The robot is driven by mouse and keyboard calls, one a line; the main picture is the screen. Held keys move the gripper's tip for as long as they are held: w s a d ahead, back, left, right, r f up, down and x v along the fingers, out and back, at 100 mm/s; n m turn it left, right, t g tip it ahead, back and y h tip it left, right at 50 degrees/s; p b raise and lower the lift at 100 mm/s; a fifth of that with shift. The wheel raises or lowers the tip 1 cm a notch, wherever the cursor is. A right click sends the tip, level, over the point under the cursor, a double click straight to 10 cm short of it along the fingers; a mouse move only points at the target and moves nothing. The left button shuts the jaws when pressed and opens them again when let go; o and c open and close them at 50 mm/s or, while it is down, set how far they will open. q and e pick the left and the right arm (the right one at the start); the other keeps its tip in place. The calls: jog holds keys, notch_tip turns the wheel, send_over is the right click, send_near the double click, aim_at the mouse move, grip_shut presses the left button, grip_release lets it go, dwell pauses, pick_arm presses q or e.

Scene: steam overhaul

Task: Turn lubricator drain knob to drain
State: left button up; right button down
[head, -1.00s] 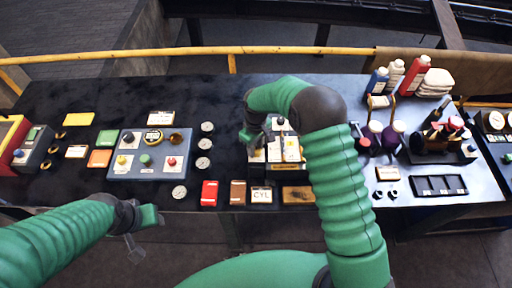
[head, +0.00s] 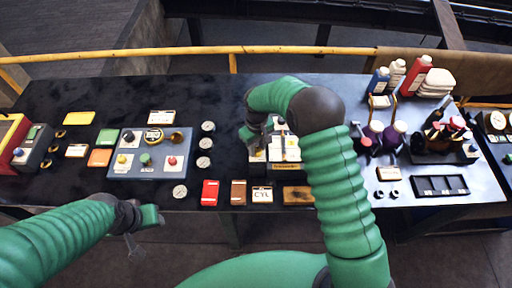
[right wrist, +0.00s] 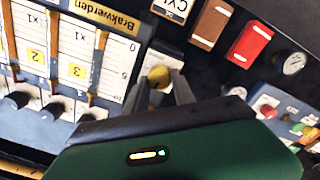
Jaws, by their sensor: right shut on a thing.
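The lubricator (head: 288,148) is a block with white scale panels at the middle of the bench, partly hidden by my right arm. In the right wrist view its panels (right wrist: 70,42) carry yellow number tags and a label strip. A round brass-yellow knob (right wrist: 160,77) sits on a pale block beside the panels. My right gripper (right wrist: 160,88) has its two grey fingers closed on either side of this knob. In the head view the right gripper (head: 254,140) is at the lubricator's left end. My left gripper (head: 148,220) hangs at the bench's front edge, away from the lubricator; its jaw opening is unclear.
Several black knobs (right wrist: 52,110) line the lubricator's panels. Round gauges (head: 205,144) stand to the left, with a blue button panel (head: 148,160) beyond. Red (head: 210,193) and brown (head: 238,193) blocks and a CYL plate (head: 262,195) lie in front. Bottles and cups crowd the right.

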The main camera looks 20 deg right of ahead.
jog(key=m, duration=0.3)
jog(key=shift+s+d+f+b, duration=0.1)
jog(key=shift+s+f+b, duration=0.05)
jog(key=shift+b, duration=0.25)
jog(key=m, duration=0.8)
jog(key=shift+m, duration=0.3)
jog(key=m, duration=0.4)
jog(key=shift+m, duration=0.3)
jog(key=c, duration=1.1)
grip_release()
jog(key=shift+o, duration=0.2)
